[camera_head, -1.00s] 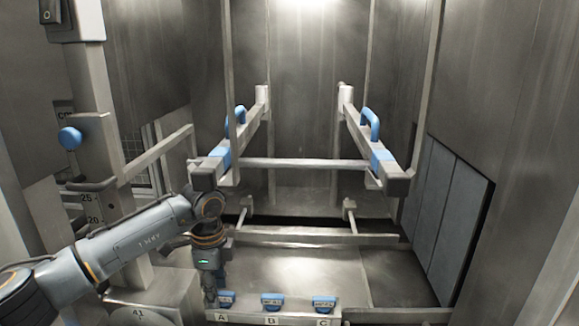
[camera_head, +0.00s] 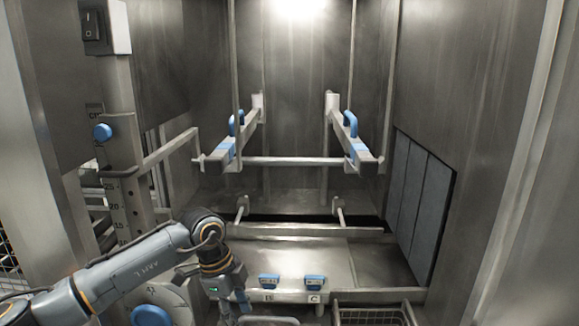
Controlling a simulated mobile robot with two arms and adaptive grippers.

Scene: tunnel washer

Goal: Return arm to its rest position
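My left arm comes in from the lower left. Its gripper (camera_head: 229,310) points down in front of the left end of the panel with blue handles. The fingers are small and dark, so I cannot tell whether they are open or shut. A blue handle (camera_head: 269,281) and another blue handle marked C (camera_head: 315,282) show to the right of the gripper. The handle marked A is hidden behind the gripper. My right gripper is not in view.
A steel frame with two blue-handled rails (camera_head: 222,150) (camera_head: 362,152) stands in the chamber. At left are a post with a blue knob (camera_head: 102,132) and a switch box (camera_head: 104,27). A wire basket (camera_head: 372,317) is at the bottom right.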

